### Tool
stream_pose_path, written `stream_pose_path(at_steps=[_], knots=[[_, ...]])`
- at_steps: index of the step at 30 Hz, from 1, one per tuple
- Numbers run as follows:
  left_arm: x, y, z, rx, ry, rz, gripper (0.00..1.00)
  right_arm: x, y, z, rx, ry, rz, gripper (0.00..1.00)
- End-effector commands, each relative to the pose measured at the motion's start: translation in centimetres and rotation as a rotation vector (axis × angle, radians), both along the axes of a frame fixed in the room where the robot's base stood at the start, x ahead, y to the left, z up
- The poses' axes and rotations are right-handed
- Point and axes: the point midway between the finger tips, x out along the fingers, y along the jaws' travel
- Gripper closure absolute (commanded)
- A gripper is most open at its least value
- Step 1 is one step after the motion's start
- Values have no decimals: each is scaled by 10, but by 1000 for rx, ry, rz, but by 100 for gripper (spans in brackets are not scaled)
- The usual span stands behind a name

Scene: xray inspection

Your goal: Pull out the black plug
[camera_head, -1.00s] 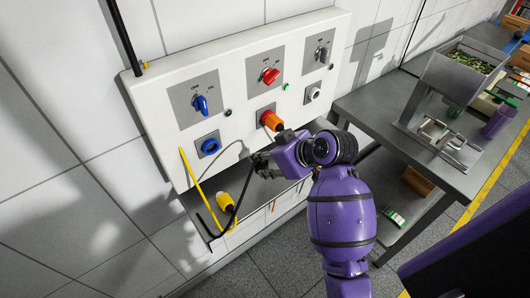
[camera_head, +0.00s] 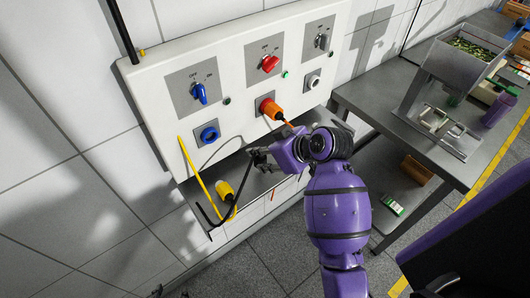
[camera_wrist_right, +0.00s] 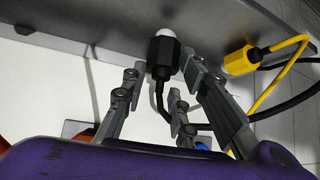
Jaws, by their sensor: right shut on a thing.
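The black plug (camera_wrist_right: 162,55), with a pale rounded tip, shows in the right wrist view between the fingers of my right gripper (camera_wrist_right: 158,85). The gripper is shut on it, and a black cable trails from the plug. In the head view my right gripper (camera_head: 260,158) is in front of the panel's lower edge, over the grey ledge. The plug is hard to make out there. The plug looks apart from the sockets. The blue socket (camera_head: 209,134) and the white socket (camera_head: 313,82) look empty. My left gripper is not in view.
The white panel (camera_head: 160,85) carries blue, red and grey switches. An orange plug (camera_head: 270,107) sits in the middle socket. A yellow plug (camera_head: 225,190) lies on the ledge with its cable. A grey table (camera_head: 375,105) with a metal hopper stands at right.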

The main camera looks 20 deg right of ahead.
Motion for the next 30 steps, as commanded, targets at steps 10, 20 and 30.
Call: stream_pose_path(at_steps=[10, 20, 30], knots=[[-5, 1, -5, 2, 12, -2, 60, 0, 0, -8, -1, 1, 0, 100], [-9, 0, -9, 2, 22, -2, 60, 0, 0, -15, 0, 1, 1, 100], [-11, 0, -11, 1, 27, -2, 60, 0, 0, -18, 0, 0, 0, 56]])
